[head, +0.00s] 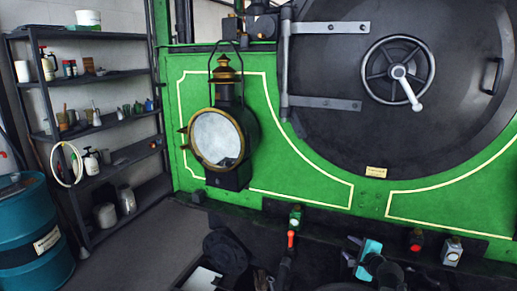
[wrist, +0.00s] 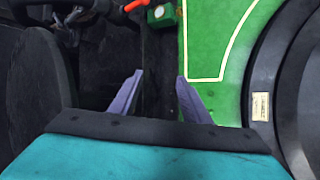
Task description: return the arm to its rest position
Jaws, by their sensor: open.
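My gripper (wrist: 160,78) shows in the wrist view with two grey-violet fingers spread apart and nothing between them. Its body is teal with a dark front edge.
A red-handled lever (head: 291,240) by a green box (head: 296,215) stands left of my gripper. A red button (head: 416,240) and a white box (head: 452,252) are right. A lantern (head: 217,138), wheeled round door (head: 335,120), shelf rack (head: 82,75) and blue drum (head: 32,225) surround.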

